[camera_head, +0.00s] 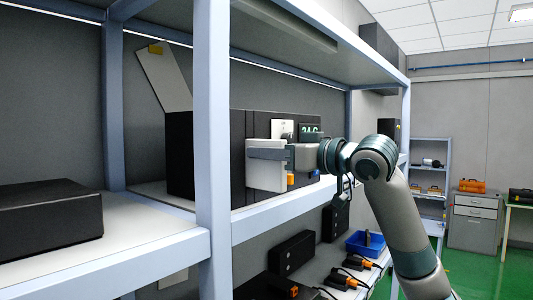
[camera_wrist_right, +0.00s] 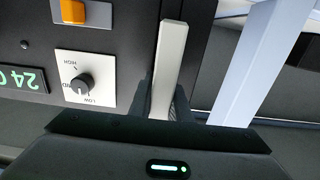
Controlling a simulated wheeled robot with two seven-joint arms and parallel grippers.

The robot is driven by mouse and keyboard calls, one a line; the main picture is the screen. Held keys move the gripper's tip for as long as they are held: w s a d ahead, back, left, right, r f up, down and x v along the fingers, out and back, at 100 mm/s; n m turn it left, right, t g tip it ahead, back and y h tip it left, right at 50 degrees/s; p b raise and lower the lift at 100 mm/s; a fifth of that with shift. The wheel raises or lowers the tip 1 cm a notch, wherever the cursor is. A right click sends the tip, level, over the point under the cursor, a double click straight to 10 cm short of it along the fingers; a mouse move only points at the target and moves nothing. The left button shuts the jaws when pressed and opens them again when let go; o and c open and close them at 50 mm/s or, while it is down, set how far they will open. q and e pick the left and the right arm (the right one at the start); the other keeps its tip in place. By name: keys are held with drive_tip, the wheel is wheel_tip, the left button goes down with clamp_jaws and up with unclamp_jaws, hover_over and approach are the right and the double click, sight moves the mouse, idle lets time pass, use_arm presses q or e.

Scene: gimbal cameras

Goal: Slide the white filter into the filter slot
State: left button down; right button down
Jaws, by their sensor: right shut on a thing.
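The white filter (camera_head: 265,178) is a flat pale panel in front of the black machine (camera_head: 181,150) on the shelf. My right gripper (camera_head: 268,154) comes in from the right and is shut on the filter. In the right wrist view the filter (camera_wrist_right: 168,68) shows edge-on as a narrow white bar between the dark fingers of my right gripper (camera_wrist_right: 165,105). It lies beside the machine's dark front, right of the dial panel (camera_wrist_right: 84,79). The filter slot cannot be made out; the filter and gripper cover part of the front. My left gripper is not in view.
A blue-grey shelf post (camera_head: 212,130) stands left of the filter, close to it. A black box (camera_head: 48,212) lies on the shelf at left. A tilted lid (camera_head: 165,80) rises above the machine. The lower shelf holds a blue bin (camera_head: 365,243) and dark boxes.

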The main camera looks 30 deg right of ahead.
drive_tip(key=shift+w+a, duration=0.15)
drive_tip(key=shift+w, duration=0.2)
drive_tip(key=c, duration=1.6)
unclamp_jaws()
drive_tip(key=shift+o, duration=0.2)
drive_tip(key=shift+s, duration=0.1)
drive_tip(key=shift+s+d+f+b, duration=0.2)
drive_tip(key=shift+s+b, duration=0.25)
drive_tip(key=shift+b, duration=0.15)
drive_tip(key=b+v, duration=0.7)
drive_tip(key=v, duration=0.9)
drive_tip(key=shift+r, duration=0.2)
drive_tip(key=shift+s+d, duration=0.1)
drive_tip(key=shift+d, duration=0.05)
drive_tip(key=shift+c, duration=0.4)
